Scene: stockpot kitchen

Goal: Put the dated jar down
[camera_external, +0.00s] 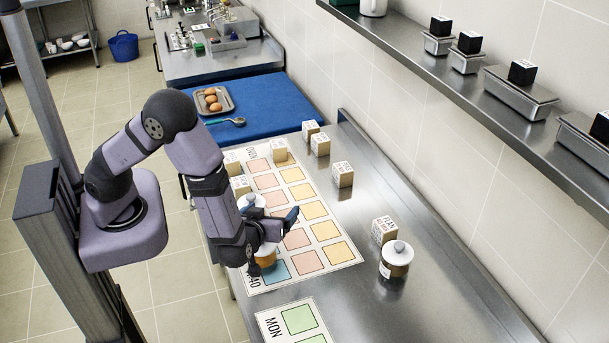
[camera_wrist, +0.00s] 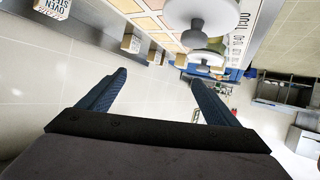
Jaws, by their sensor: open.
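A jar with orange contents (camera_external: 266,257) stands on the printed sheet (camera_external: 345,252) near its blue square, partly hidden behind my gripper (camera_external: 274,240). A second white-lidded jar (camera_external: 250,201) is mostly hidden behind my wrist. Another jar (camera_external: 396,262) with a brown body and white lid stands on the bare steel at right. I cannot read a date on any jar. In the wrist view my gripper (camera_wrist: 158,78) is open, with nothing between its fingers. A white lid (camera_wrist: 195,14) and a second lid (camera_wrist: 203,56) show beyond the fingers, apart from them.
Small labelled boxes (camera_external: 343,174) stand along the sheet, and one box (camera_external: 384,230) is beside the right jar. A wall shelf (camera_external: 470,75) overhangs the right side. The steel counter (camera_external: 440,300) is clear at front right.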

